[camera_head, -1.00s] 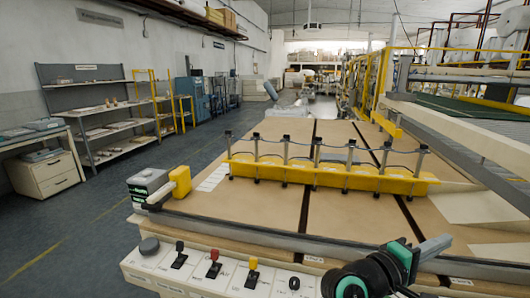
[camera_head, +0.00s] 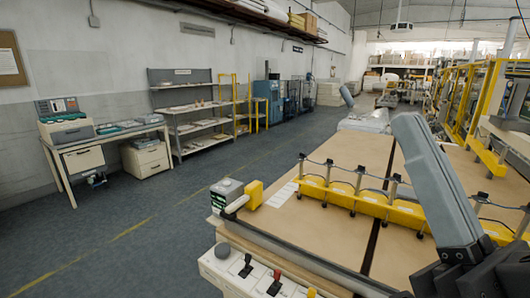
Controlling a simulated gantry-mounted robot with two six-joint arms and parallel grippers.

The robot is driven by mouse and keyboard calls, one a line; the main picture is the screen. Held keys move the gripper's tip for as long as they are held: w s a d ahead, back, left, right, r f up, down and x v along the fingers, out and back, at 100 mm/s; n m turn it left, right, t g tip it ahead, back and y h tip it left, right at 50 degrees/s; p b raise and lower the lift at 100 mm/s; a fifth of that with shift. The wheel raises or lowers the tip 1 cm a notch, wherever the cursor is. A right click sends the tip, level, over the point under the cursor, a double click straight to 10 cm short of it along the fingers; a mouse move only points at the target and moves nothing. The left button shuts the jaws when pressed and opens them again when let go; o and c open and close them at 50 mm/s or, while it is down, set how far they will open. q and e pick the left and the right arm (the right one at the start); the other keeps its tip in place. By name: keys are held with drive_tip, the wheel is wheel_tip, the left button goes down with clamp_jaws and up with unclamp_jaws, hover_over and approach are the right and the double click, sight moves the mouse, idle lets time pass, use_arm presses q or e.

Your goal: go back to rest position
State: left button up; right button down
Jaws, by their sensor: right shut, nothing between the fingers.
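My right gripper (camera_head: 410,128) rises from the bottom right of the head view. Its grey fingers point up and slightly left, together and empty, and its dark body is cut off by the lower edge. It appears in front of the brown work table (camera_head: 340,150) and hides part of the yellow bar (camera_head: 375,206) with its row of upright posts. I cannot tell its height above the table.
A control panel with levers (camera_head: 247,266) runs along the table's near edge. A small grey-green box (camera_head: 226,192) sits at the table's left corner. Open floor (camera_head: 150,225) lies to the left, before a desk (camera_head: 105,137) and grey shelves (camera_head: 190,110).

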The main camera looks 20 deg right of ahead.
wheel_tip(320, 180, up, 38)
drive_tip(key=n+p, duration=0.1)
drive_tip(key=p, duration=3.7)
drive_tip(key=shift+w+y, duration=0.15)
drive_tip(key=shift+y, duration=0.15)
drive_tip(key=shift+a+f, duration=0.1)
